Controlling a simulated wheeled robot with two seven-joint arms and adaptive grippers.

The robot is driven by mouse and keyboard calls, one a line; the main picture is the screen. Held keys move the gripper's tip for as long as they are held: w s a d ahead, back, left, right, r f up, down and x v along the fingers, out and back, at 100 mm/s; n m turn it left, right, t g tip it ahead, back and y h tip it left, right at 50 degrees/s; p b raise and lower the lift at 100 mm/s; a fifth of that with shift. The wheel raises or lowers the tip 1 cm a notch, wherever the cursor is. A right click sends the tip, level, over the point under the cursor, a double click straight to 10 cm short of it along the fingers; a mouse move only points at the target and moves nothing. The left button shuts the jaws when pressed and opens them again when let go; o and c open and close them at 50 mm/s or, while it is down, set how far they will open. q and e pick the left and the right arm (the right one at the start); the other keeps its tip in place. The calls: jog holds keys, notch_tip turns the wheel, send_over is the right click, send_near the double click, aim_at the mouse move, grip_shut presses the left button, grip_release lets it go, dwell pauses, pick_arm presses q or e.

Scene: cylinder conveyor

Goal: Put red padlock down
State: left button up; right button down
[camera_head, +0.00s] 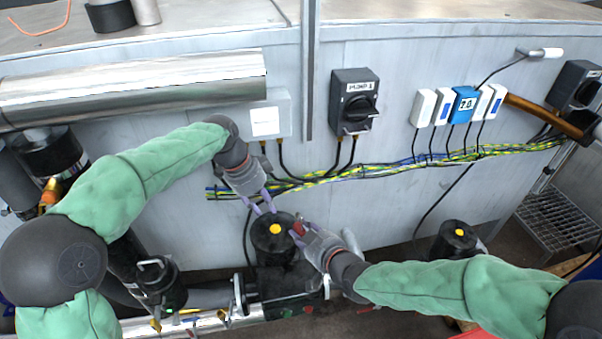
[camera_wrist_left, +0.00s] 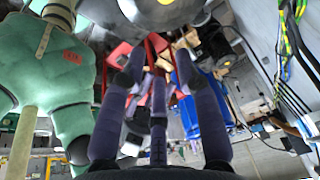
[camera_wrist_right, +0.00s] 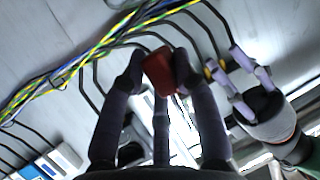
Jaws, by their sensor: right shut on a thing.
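The red padlock (camera_wrist_right: 159,71) is between the fingertips of my right gripper (camera_wrist_right: 158,75), which is shut on it. In the head view the padlock (camera_head: 299,228) shows as a small red piece in my right gripper (camera_head: 302,232), beside the black cylinder with a yellow top (camera_head: 272,238). My left gripper (camera_head: 262,207) is just above that cylinder, fingers pointing down and spread. In the left wrist view my left gripper (camera_wrist_left: 160,75) has open, empty fingers. The right wrist view also shows my left gripper (camera_wrist_right: 232,75) close by on the right.
A black rotary switch (camera_head: 355,103) is on the grey panel above. A bundle of yellow-green and blue cables (camera_head: 400,165) runs across the panel. A second black cylinder with a yellow top (camera_head: 457,240) stands to the right. Pipes and valves lie below the left gripper.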

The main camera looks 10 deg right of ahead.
pick_arm(q)
jog(key=s+d+r+m+y, duration=0.2)
jog(key=s+d+r+m, duration=0.15)
jog(key=r+m, duration=0.3)
jog(key=s+d+r+m+y, duration=0.2)
jog(key=d+r+m, duration=0.3)
jog(key=r+m, duration=0.15)
jog(key=shift+n, duration=0.5)
notch_tip(320, 180, down, 11)
jog(key=shift+s+d+f, duration=0.1)
jog(key=shift+f, duration=0.1)
grip_shut()
jog(key=shift+d, duration=0.15)
pick_arm(e)
jog(key=c, duration=0.9)
grip_release()
jog(key=shift+a, duration=0.1)
jog(key=shift+o, duration=0.2)
jog(key=shift+s+r, duration=0.1)
